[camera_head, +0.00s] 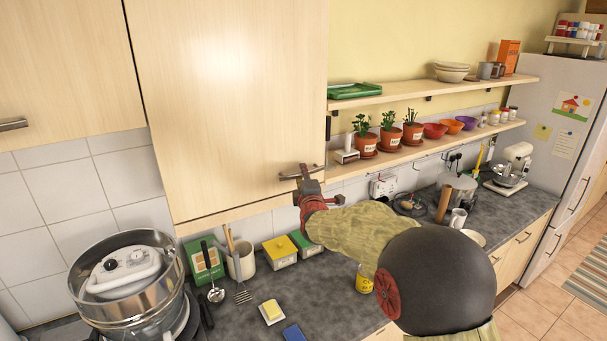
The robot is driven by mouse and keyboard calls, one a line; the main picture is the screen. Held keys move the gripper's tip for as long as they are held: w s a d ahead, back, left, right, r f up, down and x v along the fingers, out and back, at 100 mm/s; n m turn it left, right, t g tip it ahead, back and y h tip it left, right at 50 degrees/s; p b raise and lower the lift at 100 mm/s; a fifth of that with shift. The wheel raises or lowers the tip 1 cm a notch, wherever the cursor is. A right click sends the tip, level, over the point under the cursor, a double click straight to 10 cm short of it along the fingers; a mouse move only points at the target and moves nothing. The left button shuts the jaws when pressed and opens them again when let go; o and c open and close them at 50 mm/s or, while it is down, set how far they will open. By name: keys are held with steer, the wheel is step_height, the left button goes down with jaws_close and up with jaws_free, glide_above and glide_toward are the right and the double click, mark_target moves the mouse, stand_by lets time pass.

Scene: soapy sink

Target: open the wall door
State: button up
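The wall door (225,95) is a pale wood cabinet door at the upper middle of the head view. It looks shut or nearly so; no cabinet interior shows. Its bar handle (287,178) sits near the lower right corner. My red and dark gripper (305,177) is at the right part of this handle, touching it or very close. The fingertips are small and partly hidden, so I cannot tell whether they are closed around the bar. My arm reaches in from the lower right.
Open shelves (430,90) with potted plants and bowls adjoin the door on the right. Another cabinet (60,70) is at the left. Below, the counter (330,285) holds a steel pot (135,300), utensils and boxes (280,250). A fridge (560,120) stands far right.

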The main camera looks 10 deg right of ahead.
steer(key=shift+c, duration=1.1)
jaws_close()
